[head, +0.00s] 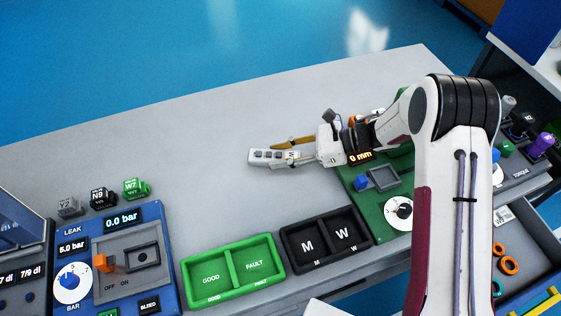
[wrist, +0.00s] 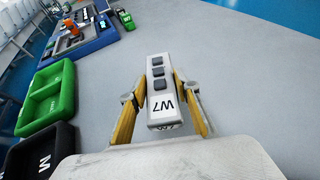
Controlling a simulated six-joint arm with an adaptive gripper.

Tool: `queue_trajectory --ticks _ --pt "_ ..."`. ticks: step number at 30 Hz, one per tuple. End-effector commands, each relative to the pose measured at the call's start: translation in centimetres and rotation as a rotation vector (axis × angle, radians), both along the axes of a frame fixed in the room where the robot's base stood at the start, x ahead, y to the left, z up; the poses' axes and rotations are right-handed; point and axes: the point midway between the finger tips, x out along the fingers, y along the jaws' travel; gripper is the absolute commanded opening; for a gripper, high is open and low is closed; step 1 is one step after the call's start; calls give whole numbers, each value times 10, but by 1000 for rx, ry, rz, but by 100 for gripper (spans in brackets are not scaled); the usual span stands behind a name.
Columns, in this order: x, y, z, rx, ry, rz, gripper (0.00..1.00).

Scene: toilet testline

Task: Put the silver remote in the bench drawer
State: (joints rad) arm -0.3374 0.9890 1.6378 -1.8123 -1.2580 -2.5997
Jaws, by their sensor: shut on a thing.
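My gripper (head: 292,151) has yellow fingers and is shut on the silver remote (head: 264,155), a light grey bar with dark square buttons. In the wrist view, the remote (wrist: 158,85) lies between the two fingers (wrist: 160,112), its labelled end toward my palm. It is held over the bare bench top; the height of the gap below cannot be told. The bench drawer (head: 534,238) stands open at the lower right of the head view, partly hidden by my arm. Orange rings and a small labelled light item lie in it.
A green GOOD/FAULT tray (head: 232,292) and a black two-part tray (head: 327,263) line the bench's front edge. A blue leak panel (head: 75,254) and small labelled blocks (head: 103,196) stand left. A green panel (head: 372,206) lies beneath my arm. The bench's middle (head: 190,170) is clear.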

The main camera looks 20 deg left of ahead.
Motion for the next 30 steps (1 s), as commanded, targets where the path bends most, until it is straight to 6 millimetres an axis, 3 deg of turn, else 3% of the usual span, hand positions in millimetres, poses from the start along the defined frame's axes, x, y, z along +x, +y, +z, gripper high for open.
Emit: queue_trajectory --ticks 8,20,30 --pt "0 0 -3 0 1 0 5" --pt "0 0 -36 0 0 0 5" --pt "0 0 -37 0 0 0 5"
